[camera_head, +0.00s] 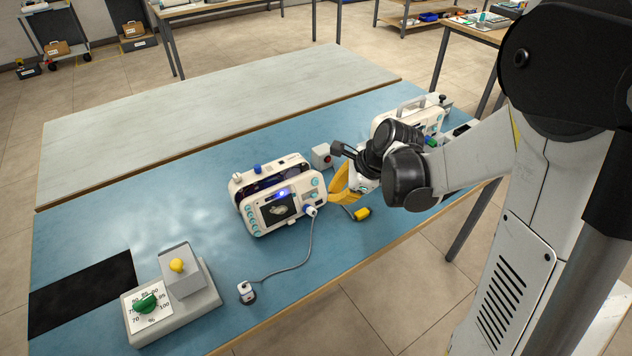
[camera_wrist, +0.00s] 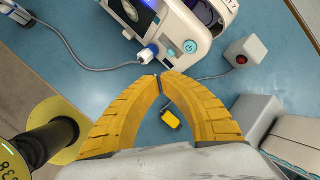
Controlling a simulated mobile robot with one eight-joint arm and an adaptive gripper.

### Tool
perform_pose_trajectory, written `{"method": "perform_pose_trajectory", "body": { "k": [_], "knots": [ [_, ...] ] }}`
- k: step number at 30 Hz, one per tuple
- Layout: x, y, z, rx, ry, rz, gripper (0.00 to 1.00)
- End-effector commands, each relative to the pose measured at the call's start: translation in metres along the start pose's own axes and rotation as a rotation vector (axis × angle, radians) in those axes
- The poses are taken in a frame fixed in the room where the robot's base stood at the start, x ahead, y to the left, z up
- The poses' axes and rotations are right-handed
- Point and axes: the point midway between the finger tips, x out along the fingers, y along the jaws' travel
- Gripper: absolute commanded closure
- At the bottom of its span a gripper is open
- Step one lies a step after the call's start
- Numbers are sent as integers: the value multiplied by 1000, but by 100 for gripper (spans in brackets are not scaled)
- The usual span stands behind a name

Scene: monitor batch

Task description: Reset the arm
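My gripper (camera_head: 338,190) has yellow ribbed fingers and hangs over the blue table, just right of the front monitor. In the wrist view the fingertips (camera_wrist: 159,78) meet, with nothing held between them. A small yellow clip (camera_head: 361,214) on a cable lies on the table below the fingers; it also shows in the wrist view (camera_wrist: 171,119). My arm reaches in from the right and hides part of the table and the rear monitor.
The front monitor (camera_head: 278,209) has a lit screen and a cable to a white sensor (camera_head: 246,292). A white box with a red button (camera_head: 322,156) stands behind my gripper. Another monitor (camera_head: 409,113) stands at the back right. A dial box (camera_head: 172,293) is front left. The pale board (camera_head: 220,110) is bare.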

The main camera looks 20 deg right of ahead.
Motion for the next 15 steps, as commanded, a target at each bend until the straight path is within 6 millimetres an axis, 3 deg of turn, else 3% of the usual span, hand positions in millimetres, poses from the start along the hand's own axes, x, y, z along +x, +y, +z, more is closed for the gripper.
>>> {"method": "perform_pose_trajectory", "body": {
  "k": [10,15],
  "knots": [
    [-4,1,2,-26,4,-3,100],
    [-37,13,15,-273,52,-26,100]
  ]
}}
